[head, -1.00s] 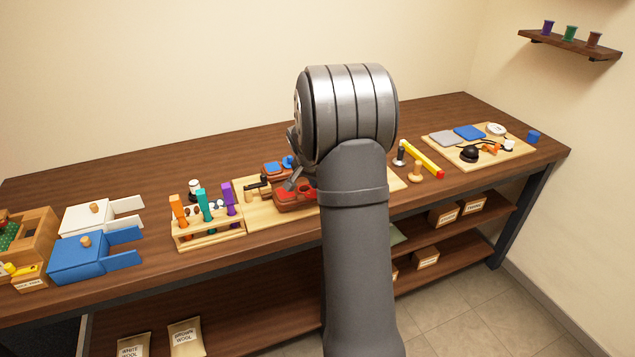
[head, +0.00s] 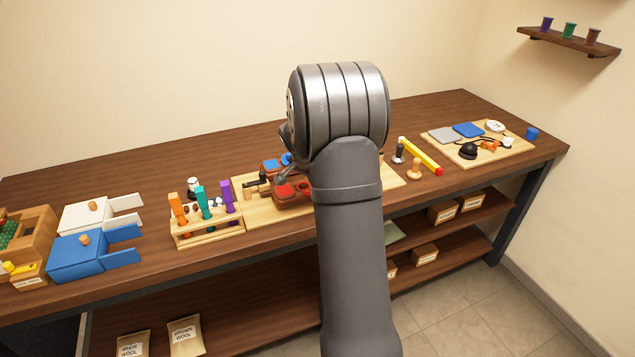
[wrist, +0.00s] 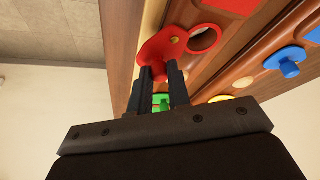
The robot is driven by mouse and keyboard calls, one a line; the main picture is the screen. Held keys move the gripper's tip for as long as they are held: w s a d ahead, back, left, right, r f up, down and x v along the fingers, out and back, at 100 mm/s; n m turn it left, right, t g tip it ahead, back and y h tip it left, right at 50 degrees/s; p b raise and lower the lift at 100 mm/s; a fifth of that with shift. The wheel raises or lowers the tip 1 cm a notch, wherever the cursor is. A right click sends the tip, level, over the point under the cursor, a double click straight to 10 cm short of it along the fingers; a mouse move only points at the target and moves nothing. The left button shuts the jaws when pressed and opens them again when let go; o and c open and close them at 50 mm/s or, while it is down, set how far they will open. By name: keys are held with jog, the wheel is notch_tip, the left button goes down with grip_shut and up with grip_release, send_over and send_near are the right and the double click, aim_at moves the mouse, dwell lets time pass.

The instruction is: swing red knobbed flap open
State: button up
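The red knobbed flap (wrist: 158,47) is in the upper middle of the wrist view, on a brown wooden piece, with a yellow pivot dot near its right end. A red-rimmed round opening (wrist: 205,39) shows beside it, mostly uncovered. My gripper (wrist: 160,74) has its two black fingers on either side of the flap's red knob and appears shut on it. In the head view the reddish-brown piece (head: 290,192) lies on a light board, partly behind my arm. The gripper's fingertips are hidden there.
Near the flap are a blue knob (wrist: 289,66), a green part (wrist: 161,101) and yellow parts. On the bench, a rack of coloured handles (head: 206,225) stands left of the board. A yellow stick (head: 420,155) and a tool board (head: 478,150) lie to the right.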

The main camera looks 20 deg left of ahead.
jog(key=o, duration=0.4)
jog(key=v, duration=1.7)
jog(key=shift+r, duration=0.2)
jog(key=shift+f, duration=0.1)
jog(key=x, duration=1.7)
jog(key=shift+f, duration=0.1)
